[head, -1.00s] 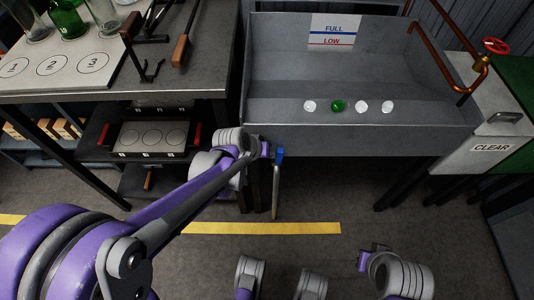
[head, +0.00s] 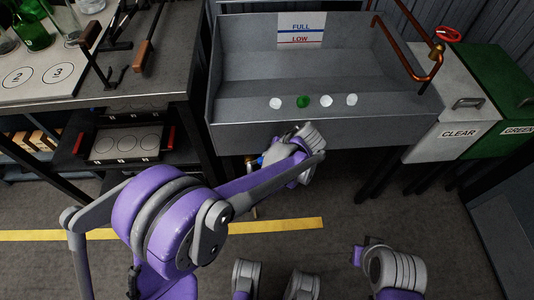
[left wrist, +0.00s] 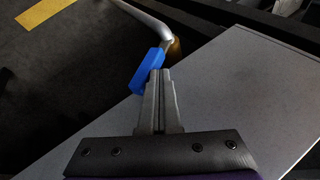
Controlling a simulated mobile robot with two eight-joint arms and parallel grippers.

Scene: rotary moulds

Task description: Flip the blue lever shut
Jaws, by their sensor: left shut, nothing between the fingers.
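The blue lever (left wrist: 147,70) is on a brass valve body (left wrist: 174,48) of a metal pipe (left wrist: 150,18) in the left wrist view. In the head view a little of the blue lever (head: 261,160) shows below the sink's front edge, mostly hidden by my left wrist. My left gripper (left wrist: 158,76) is shut and empty, its fingertips right beside the lever's near end; I cannot tell whether they touch. My right gripper (head: 360,256) is low at the lower right of the head view, far from the lever, its fingers not clear.
The grey sink (head: 325,128) stands above the lever, with several small discs in it. A dark bench (head: 150,92) with a mould (head: 125,145) beneath is to the left. White (head: 445,130) and green (head: 500,95) bins stand at the right. Floor in front is clear.

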